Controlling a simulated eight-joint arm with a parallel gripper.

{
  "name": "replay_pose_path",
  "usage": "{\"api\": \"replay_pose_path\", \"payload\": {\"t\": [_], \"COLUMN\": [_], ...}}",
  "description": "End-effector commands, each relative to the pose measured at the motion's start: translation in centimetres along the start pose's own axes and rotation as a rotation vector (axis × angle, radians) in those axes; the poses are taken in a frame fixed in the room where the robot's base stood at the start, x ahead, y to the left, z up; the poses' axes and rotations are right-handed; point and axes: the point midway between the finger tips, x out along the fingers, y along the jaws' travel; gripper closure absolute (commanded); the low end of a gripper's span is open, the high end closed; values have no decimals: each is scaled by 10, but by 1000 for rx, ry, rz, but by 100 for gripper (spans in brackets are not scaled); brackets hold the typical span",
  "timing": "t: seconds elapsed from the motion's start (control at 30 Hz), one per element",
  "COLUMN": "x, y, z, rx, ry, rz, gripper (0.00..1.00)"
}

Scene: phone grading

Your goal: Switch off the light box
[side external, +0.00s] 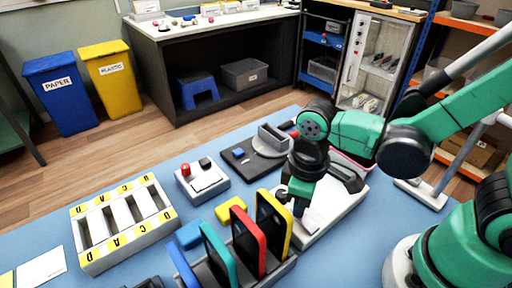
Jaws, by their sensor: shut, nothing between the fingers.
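A flat white slab (335,208) lies on the blue table under my gripper and looks like the light box. My arm hides part of it, and I cannot make out its switch or whether it is lit. A smaller pale box (203,181) with a white plate, a red button (186,170) and a dark button (205,162) stands to the left; I cannot tell its function. My gripper (297,205) points down, shut and empty, over the left part of the slab, close behind the upright phones. Whether it touches anything is unclear.
A rack of upright coloured phones (248,242) stands in front of my gripper. A yellow block (230,208) and a blue block (189,235) lie beside it. A lettered slotted tray (122,222) is at left. A dark fixture (252,160) stands behind.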

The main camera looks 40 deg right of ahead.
Motion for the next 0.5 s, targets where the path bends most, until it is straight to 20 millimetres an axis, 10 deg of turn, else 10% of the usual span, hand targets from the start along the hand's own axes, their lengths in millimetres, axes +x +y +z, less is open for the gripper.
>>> {"api": "replay_pose_path", "payload": {"t": [0.5], "x": [-17], "y": [0], "z": [0], "rx": [0], "ry": [-1], "rz": [0], "gripper": [100]}}
